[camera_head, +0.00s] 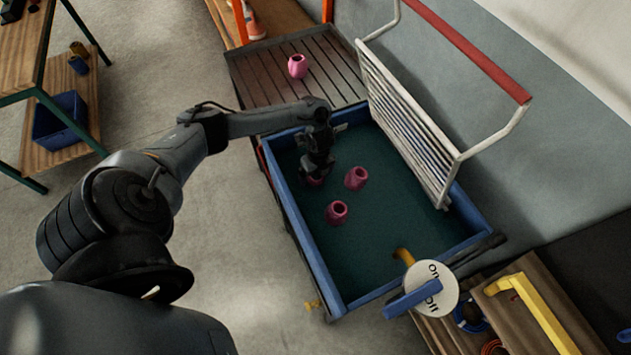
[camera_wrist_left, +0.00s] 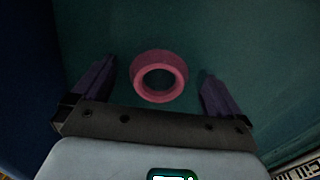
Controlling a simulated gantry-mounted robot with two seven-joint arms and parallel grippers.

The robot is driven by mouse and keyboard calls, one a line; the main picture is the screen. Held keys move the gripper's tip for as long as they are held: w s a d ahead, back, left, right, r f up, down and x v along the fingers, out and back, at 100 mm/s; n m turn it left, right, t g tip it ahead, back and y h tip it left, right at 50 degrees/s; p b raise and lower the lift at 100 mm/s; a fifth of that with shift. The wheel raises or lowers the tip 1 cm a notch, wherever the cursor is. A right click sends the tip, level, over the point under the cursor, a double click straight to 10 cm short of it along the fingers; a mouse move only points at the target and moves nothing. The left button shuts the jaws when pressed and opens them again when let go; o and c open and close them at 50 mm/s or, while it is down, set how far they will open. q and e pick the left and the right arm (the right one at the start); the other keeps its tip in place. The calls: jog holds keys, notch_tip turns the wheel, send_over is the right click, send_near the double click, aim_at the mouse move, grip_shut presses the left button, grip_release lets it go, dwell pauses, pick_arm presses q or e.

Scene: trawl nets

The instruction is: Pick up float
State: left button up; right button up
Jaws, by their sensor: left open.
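In the left wrist view, a pink ring-shaped float (camera_wrist_left: 160,77) sits between the two spread fingers of my left gripper (camera_wrist_left: 160,92), with room on both sides. Its fingers are open and hold nothing. My right gripper does not show.
Another pink float (camera_head: 298,66) stands on the slatted wooden table (camera_head: 262,83) behind the tank. A white rack with a red bar (camera_head: 470,50) rises at the tank's right side.

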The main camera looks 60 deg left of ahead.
pick_arm(q)
notch_tip(320, 180, down, 4)
jog(key=shift+s+r+b, duration=0.15)
jog(key=shift+b, duration=0.15)
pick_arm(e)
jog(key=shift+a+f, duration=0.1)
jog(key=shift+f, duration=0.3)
pick_arm(q)
jog(key=shift+c, duration=0.2)
